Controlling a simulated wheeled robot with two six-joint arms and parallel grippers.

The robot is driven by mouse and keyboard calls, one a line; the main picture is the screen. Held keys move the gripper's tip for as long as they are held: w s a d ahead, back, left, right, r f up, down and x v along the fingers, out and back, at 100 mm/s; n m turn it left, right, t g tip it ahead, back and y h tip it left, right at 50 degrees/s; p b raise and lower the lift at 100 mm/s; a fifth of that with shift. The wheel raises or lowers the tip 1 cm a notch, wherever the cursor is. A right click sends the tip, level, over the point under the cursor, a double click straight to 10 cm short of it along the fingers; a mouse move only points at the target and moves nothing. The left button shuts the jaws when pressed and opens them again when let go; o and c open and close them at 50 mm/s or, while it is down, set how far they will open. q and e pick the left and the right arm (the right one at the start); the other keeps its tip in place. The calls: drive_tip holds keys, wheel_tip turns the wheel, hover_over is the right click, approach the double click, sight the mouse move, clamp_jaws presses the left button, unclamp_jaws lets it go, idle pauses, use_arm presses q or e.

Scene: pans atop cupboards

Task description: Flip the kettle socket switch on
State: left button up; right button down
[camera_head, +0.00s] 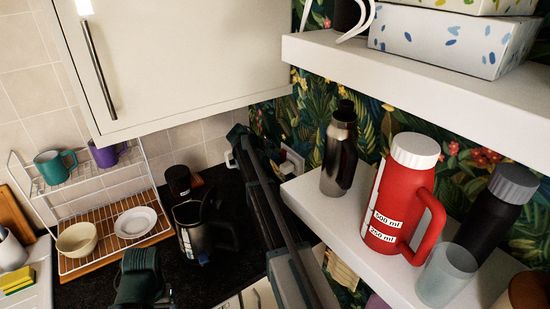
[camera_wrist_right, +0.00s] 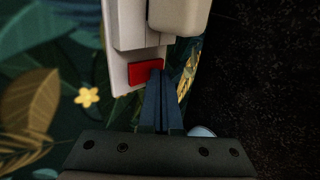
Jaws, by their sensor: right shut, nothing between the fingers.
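In the right wrist view a white wall socket plate (camera_wrist_right: 118,45) is mounted on the leaf-patterned wall. A red rocker switch (camera_wrist_right: 143,73) sits at its lower end, and a pale plug (camera_wrist_right: 180,16) is beside it. My right gripper (camera_wrist_right: 160,72) is shut and empty, its fingertips at the right edge of the red switch; whether they touch cannot be told. In the head view the socket (camera_head: 292,163) is partly hidden by my right gripper (camera_head: 268,152). The dark kettle (camera_head: 197,226) stands on the counter. My left gripper (camera_head: 138,280) shows low; its jaws are unclear.
A white shelf (camera_head: 300,192) at right holds a steel flask (camera_head: 339,152), a red jug (camera_head: 400,195) and a black bottle (camera_head: 490,210). A cupboard (camera_head: 190,60) hangs above. A dish rack (camera_head: 75,265) with crockery stands at left. A dark jar (camera_head: 179,181) is behind the kettle.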

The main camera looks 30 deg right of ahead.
drive_tip(key=shift+d+f, duration=0.1)
drive_tip(key=shift+d, duration=0.05)
drive_tip(key=shift+d+r+p, duration=0.1)
drive_tip(key=shift+r+p, duration=0.6)
drive_tip(key=shift+r, duration=0.15)
